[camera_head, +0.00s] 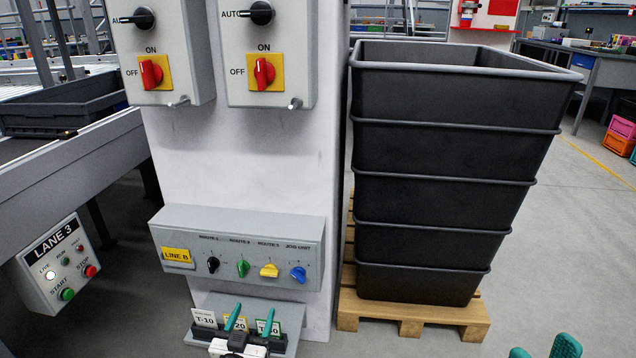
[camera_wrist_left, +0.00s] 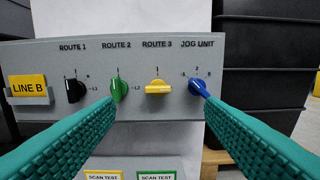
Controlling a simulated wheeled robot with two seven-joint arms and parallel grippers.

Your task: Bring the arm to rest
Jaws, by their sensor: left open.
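My left gripper (camera_head: 250,316) is at the bottom centre of the head view, open and empty, its two teal fingers apart in front of the LINE B panel (camera_head: 237,222). In the left wrist view my left gripper (camera_wrist_left: 158,97) spans the panel front. One fingertip overlaps the green ROUTE 2 knob (camera_wrist_left: 117,87) and the other the blue JOG UNIT knob (camera_wrist_left: 196,86); I cannot tell whether they touch. The yellow ROUTE 3 knob (camera_wrist_left: 158,87) shows between them. My right gripper (camera_head: 542,350) shows only as two separated teal tips at the lower right edge.
A pallet (camera_head: 412,315) with stacked dark bins (camera_head: 450,150) stands right of the white column (camera_head: 250,150). Scan-test cards (camera_head: 203,318) sit on a ledge below the panel. The LANE 3 box (camera_head: 60,265) and conveyor are at left.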

